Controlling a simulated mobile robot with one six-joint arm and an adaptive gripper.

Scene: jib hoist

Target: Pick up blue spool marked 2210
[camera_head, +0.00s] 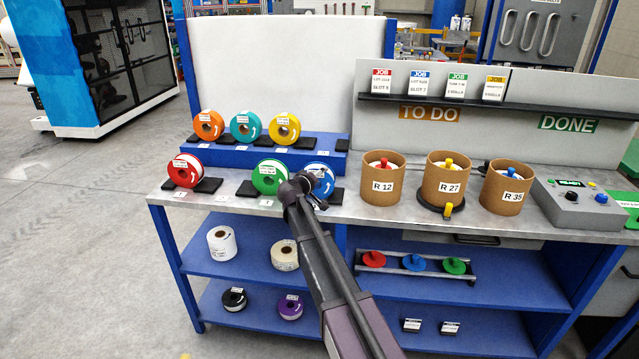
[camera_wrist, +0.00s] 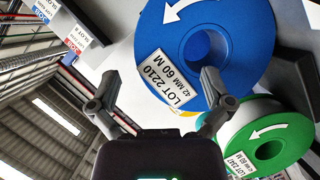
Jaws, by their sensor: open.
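The blue spool (camera_head: 324,171) stands on a dark cradle at the right end of the front row on the workbench, partly hidden by my arm in the head view. In the wrist view the blue spool (camera_wrist: 243,62) is large and close, and its white label reads LOT 2210, 42 MM 60 M. The gripper (camera_head: 304,184) also shows in the head view, just in front of the spool. I cannot tell whether it touches.
A green spool (camera_head: 269,177) stands close to the left of the blue one, and a red spool (camera_head: 185,170) farther left. Orange, teal and yellow spools (camera_head: 284,128) stand on a raised step behind. A cardboard drum R 12 (camera_head: 377,195) stands to the right.

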